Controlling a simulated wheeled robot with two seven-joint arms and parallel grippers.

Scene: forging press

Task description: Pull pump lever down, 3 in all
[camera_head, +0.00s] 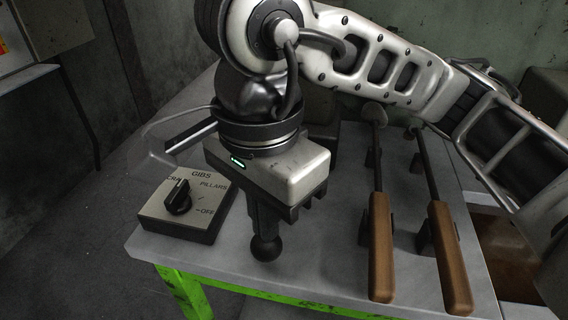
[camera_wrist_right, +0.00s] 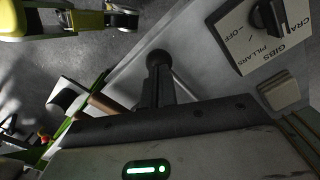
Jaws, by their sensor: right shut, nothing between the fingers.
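The pump lever shows as a black ball knob (camera_head: 265,249) near the front edge of the grey table. In the right wrist view the knob (camera_wrist_right: 158,58) sits just beyond my fingertips, with a thin silver rod beside them. My right gripper (camera_head: 264,228) points down, directly above the knob in the head view. Its fingers are shut with nothing between them; they also show in the right wrist view (camera_wrist_right: 158,88). I cannot tell whether they touch the knob. My wrist hides most of the lever and its base. My left gripper is not in view.
A switch box (camera_head: 180,217) with a black dial, marked GIBS, PILLARS and OFF, stands left of my gripper. Two wooden-handled tools, one left (camera_head: 381,250) and one right (camera_head: 449,255), lie on black rests at the right. The table (camera_head: 320,265) has a green frame.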

